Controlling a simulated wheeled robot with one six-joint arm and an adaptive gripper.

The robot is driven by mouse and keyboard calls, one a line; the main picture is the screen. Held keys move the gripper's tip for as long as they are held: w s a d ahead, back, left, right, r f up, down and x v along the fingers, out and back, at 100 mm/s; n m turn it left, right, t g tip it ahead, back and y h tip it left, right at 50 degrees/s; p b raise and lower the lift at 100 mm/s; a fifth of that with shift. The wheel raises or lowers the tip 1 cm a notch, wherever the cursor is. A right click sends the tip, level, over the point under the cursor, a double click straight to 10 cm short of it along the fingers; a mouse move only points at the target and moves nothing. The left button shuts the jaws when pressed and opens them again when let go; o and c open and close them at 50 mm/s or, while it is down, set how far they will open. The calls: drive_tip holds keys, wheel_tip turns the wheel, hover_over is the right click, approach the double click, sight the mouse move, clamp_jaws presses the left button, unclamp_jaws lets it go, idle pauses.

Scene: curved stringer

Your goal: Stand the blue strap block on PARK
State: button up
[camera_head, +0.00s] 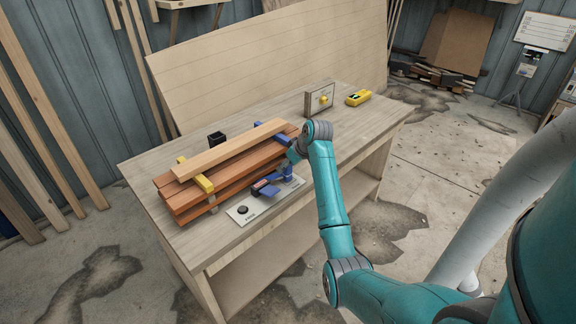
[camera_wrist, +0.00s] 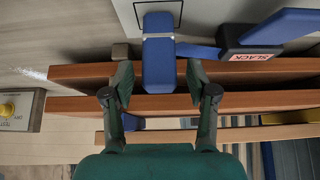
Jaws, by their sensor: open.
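The blue strap block (camera_wrist: 158,62) is a long blue piece with a grey band, in the wrist view. Its far end overlaps a black square outline on the pale plate (camera_wrist: 112,25). I cannot tell whether it touches the plate, and no PARK lettering is readable. In the head view, blue shows beside my wrist (camera_head: 286,171), above the right end of the plate (camera_head: 243,215). My gripper (camera_wrist: 158,78) is open, one finger on each side of the block, with visible gaps on both sides.
Reddish planks (camera_head: 180,205) lie stacked on the workbench (camera_head: 250,240), with a yellow clamp (camera_head: 196,175) at left. A black box marked SLACK (camera_wrist: 250,47) with a blue lever sits close to the block. A small board with a yellow knob (camera_head: 322,99) stands farther back.

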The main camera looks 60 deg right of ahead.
drive_tip(key=v, duration=1.2)
idle(0.3)
